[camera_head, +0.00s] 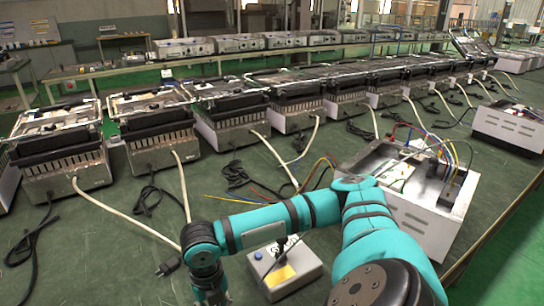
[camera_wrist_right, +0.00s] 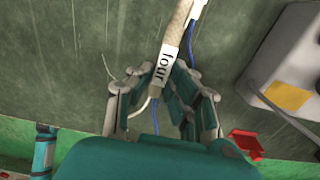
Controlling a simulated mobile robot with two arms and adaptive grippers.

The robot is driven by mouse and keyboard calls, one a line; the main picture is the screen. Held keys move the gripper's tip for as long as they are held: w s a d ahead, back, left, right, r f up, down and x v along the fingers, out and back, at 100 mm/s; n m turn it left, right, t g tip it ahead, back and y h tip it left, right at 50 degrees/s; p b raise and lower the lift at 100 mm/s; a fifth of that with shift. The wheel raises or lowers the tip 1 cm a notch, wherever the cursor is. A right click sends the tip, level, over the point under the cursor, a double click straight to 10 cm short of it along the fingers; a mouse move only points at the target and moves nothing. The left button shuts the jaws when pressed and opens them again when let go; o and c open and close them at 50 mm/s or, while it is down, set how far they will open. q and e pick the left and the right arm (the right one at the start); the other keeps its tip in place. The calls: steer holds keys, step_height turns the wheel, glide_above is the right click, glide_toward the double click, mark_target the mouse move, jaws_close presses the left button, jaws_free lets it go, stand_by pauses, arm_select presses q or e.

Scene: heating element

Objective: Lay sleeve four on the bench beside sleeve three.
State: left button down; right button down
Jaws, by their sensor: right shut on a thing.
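In the right wrist view, a beige braided sleeve (camera_wrist_right: 177,30) slants down from the top edge. Its white label (camera_wrist_right: 167,64) reads "four". My right gripper (camera_wrist_right: 157,88) is shut on the sleeve's lower end, below the label. A blue wire (camera_wrist_right: 190,42) runs beside the sleeve, and blue wire also shows below the fingers. The green bench top (camera_wrist_right: 60,55) lies beneath. In the head view my right arm reaches left across the bench (camera_head: 130,260), and its gripper is out of sight below the frame. I cannot make out sleeve three. My left gripper is not in view.
A grey box with a yellow label (camera_head: 287,270) stands close to my right arm. An open white housing with loose wires (camera_head: 430,215) is on the right. Heater units (camera_head: 65,165) line the bench's back, their cables trailing forward. A red piece (camera_wrist_right: 245,141) lies near the bench edge.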

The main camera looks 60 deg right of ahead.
mark_target(166, 302)
steer(key=shift+d+f, duration=0.1)
steer(key=shift+w, duration=0.1)
